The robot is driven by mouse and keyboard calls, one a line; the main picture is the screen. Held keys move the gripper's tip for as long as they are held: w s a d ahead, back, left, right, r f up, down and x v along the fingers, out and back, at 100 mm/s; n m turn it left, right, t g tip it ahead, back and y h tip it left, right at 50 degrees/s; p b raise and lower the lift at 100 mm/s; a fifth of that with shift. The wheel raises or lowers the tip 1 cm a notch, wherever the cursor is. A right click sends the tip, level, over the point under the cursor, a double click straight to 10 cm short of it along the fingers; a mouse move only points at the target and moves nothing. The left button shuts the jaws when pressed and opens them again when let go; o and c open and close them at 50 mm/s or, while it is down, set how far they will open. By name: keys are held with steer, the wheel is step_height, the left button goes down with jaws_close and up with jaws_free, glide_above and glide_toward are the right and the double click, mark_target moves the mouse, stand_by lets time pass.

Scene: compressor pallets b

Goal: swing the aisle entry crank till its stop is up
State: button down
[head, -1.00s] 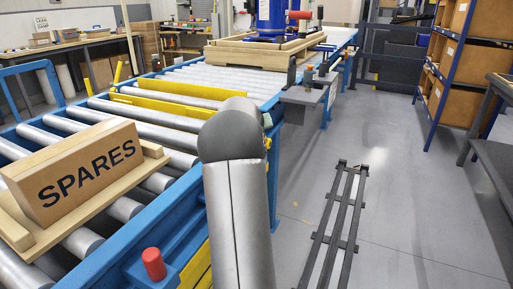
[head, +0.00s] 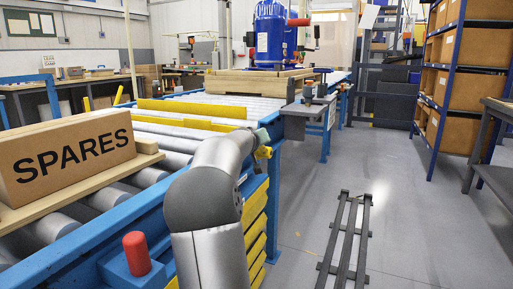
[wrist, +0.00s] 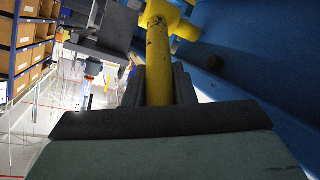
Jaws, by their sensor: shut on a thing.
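The crank (wrist: 160,45) is a yellow bar with a round yellow hub, mounted against a blue frame in the wrist view. My gripper (wrist: 163,82) is shut on the crank's bar, with one dark finger on each side of it. In the head view, a bit of yellow crank (head: 263,152) shows at the conveyor's side, just beyond my arm, which hides most of the gripper. Yellow bars (head: 192,107) lie across the conveyor rollers. I cannot tell which part is the crank's stop, or whether it is up.
A SPARES box (head: 70,158) sits on a wooden board on the near rollers. A red knob (head: 137,254) stands on the conveyor's near edge. A blue compressor (head: 270,35) stands on a pallet farther along. A dark rack (head: 346,240) lies on the aisle floor; shelving is at right.

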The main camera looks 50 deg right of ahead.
steer(key=shift+r, duration=0.1)
steer(key=c, duration=1.2)
jaws_free()
steer(key=shift+a, duration=0.1)
steer(key=b+v, duration=0.5)
steer(key=v, duration=1.2)
steer(key=shift+s, duration=0.1)
steer(key=shift+c, duration=0.4)
